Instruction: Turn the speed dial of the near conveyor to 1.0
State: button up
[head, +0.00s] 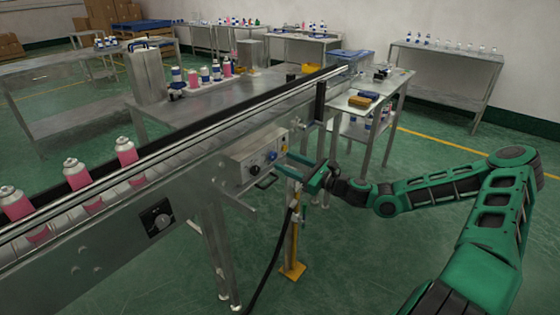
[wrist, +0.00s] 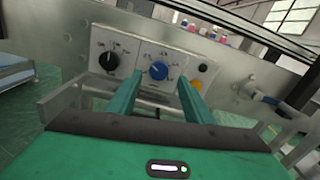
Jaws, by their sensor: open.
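A grey control box (head: 244,166) sits on the side of the near conveyor (head: 190,180). It carries a black dial (wrist: 109,61) on the left and a blue dial (wrist: 158,70) in the middle; the print around them is too small to read. In the head view the blue dial (head: 273,156) is small. My green gripper (head: 287,166) is open and empty in front of the box. In the wrist view its two fingers (wrist: 160,84) reach toward the panel, with the blue dial framed between their tips. I cannot tell whether they touch it.
A black and a yellow button (wrist: 196,83) sit right of the blue dial. A rotary switch on a black plate (head: 160,218) is lower left on the conveyor. Pink cans (head: 127,153) stand on the belt. A yellow post (head: 292,235) and a black cable are below my gripper.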

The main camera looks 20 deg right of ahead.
aim_at(275, 157)
jog(key=shift+x, duration=2.05)
